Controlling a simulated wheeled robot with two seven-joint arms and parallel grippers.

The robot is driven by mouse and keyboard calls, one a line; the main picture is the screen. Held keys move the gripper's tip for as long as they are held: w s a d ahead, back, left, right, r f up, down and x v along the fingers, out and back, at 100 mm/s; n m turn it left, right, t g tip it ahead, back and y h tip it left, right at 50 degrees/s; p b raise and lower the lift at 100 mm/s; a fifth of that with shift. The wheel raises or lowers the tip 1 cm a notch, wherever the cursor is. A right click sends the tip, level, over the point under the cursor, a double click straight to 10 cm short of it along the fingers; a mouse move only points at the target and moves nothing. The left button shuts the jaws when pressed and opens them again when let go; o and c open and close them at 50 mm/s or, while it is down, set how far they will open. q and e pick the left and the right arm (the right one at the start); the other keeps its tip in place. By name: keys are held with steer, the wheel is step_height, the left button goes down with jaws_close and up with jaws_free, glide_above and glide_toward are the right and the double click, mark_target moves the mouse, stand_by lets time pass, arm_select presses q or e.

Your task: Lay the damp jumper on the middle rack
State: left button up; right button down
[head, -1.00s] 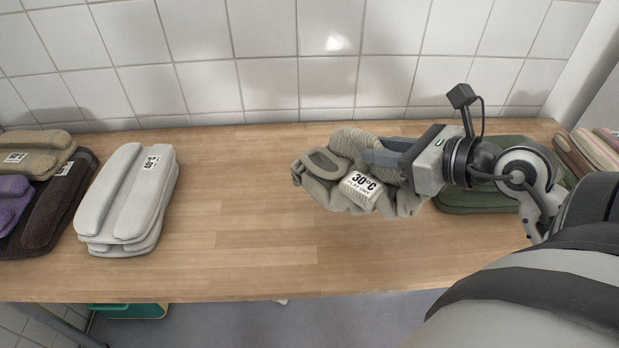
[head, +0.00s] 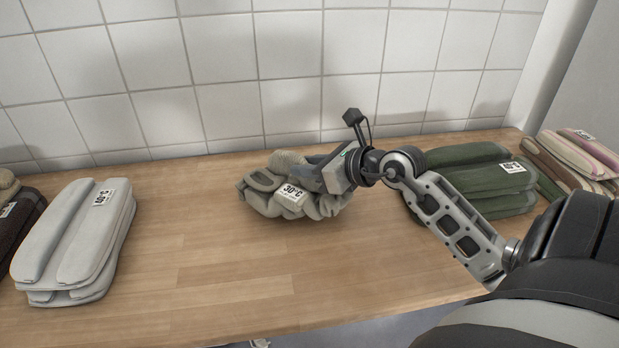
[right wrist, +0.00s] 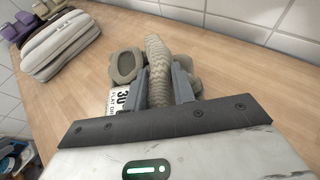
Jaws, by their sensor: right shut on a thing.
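The damp jumper (head: 262,201) is a crumpled grey-beige knit bundle with a white "30°C" tag. It is at or just above the wooden worktop in the middle of the head view; I cannot tell whether it touches the wood. My right gripper (head: 318,168) comes in from the right and is shut on it. In the right wrist view, a ribbed fold of the jumper (right wrist: 156,60) is pinched between the two fingers (right wrist: 162,82), and the tag reads "30" and "FLAT". No rack shows in either view. My left gripper is not in view.
Green (head: 465,165) and striped (head: 578,155) piles lie right. A tiled wall (head: 290,60) stands behind.

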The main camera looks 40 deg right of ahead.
steer(key=shift+f+b, duration=0.3)
steer(key=shift+f, duration=1.15)
steer(key=c, duration=1.2)
jaws_free()
steer(key=shift+s, duration=0.1)
steer(key=shift+o, duration=0.2)
